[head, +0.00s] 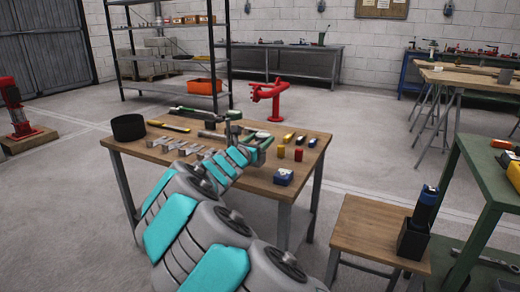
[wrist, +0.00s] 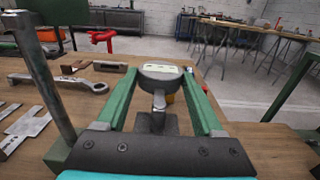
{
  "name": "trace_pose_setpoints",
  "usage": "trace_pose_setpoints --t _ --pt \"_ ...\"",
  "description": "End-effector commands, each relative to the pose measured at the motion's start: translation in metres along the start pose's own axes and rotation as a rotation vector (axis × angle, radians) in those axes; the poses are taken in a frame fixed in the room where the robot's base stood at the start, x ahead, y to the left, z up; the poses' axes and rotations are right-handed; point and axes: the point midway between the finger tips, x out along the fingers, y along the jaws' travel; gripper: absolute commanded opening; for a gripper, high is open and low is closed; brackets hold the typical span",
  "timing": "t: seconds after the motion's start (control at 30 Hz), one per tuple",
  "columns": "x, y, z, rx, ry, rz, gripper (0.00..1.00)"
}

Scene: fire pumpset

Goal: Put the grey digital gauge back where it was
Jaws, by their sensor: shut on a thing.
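The grey digital gauge (wrist: 161,74) is a round head with a pale display on top and a metal stem pointing back toward my wrist. My gripper (wrist: 163,84) is shut on it, with one green finger along each side. In the head view my gripper (head: 258,149) is over the right-middle part of the wooden workbench (head: 232,185). The gauge is too small and covered to make out clearly there. I cannot tell from these frames which spot it came from.
A big wrench (wrist: 60,81) lies left of my gripper. A wooden stool (head: 372,228) stands at right.

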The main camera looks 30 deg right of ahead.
Motion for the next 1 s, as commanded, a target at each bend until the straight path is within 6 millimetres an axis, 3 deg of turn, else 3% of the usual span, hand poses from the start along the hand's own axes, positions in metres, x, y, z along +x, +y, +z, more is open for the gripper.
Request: trace_pose_setpoints --t 0.3,0.67,0.7,0.93,1.0 --pt "0.003 0.001 -0.035 -0.004 -0.001 -0.003 0.00" --pt "0.002 0.001 -0.037 0.000 -0.002 -0.002 0.00" --pt "0.002 0.001 -0.037 0.000 -0.001 -0.002 0.73" --pt "0.002 0.001 -0.037 0.000 0.000 -0.001 0.99" --pt "0.002 0.001 -0.037 0.000 0.000 -0.001 0.99"
